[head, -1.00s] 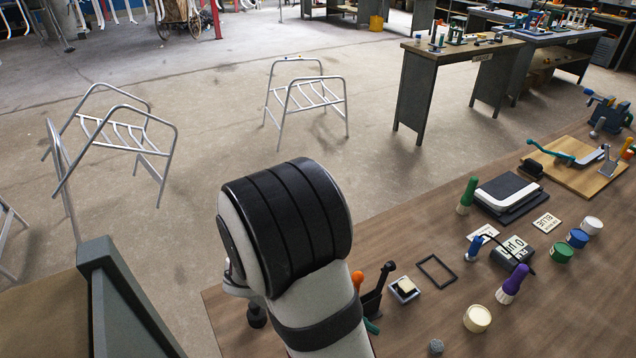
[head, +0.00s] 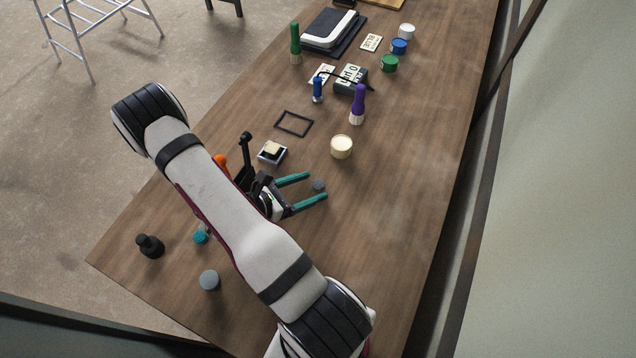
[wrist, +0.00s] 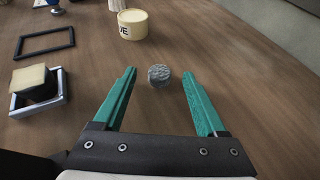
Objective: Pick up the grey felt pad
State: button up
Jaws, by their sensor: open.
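A small grey lump with a rough, mottled surface, which looks like the grey felt pad (head: 318,186), lies on the wooden table (head: 400,200). In the wrist view the grey pad (wrist: 159,75) shows in the gap between the two fingertips, with clear space on both sides. My gripper (head: 316,187) has teal fingers and is open and empty. It also shows in the wrist view (wrist: 159,74), with its fingers pointing toward the pad. Its exact height above the table is hard to tell.
A cream tin (head: 341,147) stands beyond the fingertips. A small tray with a block (head: 272,152) and a black frame (head: 294,123) lie to the left of the tin. A grey disc (head: 209,280) and a black bottle (head: 150,246) are near the arm. Table right of the gripper is clear.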

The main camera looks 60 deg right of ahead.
jog(key=shift+s+d+f, duration=0.2)
jog(key=shift+s+d, duration=0.05)
jog(key=shift+d, duration=0.15)
grip_shut()
jog(key=shift+r, duration=0.1)
